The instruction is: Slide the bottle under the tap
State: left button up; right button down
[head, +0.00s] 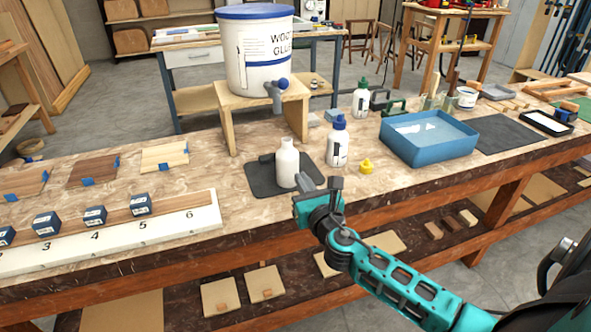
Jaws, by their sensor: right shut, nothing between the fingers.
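A white open-necked bottle (287,165) stands upright on a dark mat (256,184) on the workbench. The tap (275,92), with a blue knob, sticks out low on the front of a large white wood glue bucket (258,55). The bucket stands on a wooden stand (232,103). The bottle is in front of the stand, below and slightly right of the tap in the picture. My right gripper (319,184) is shut and empty, just right of the bottle's base; whether it touches the bottle I cannot tell. My left gripper is out of view.
A blue-capped bottle (338,146) and a yellow cap (366,166) stand to the right of the bottle. A blue tray (455,151) and a green-capped bottle (361,101) are farther right. A numbered white board (190,229) with blue blocks lies at left front.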

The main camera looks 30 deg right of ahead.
aim_at(291, 163)
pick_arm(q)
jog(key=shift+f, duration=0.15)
pick_arm(e)
jog(key=shift+x, duration=2.6)
jog(key=shift+w, duration=0.1)
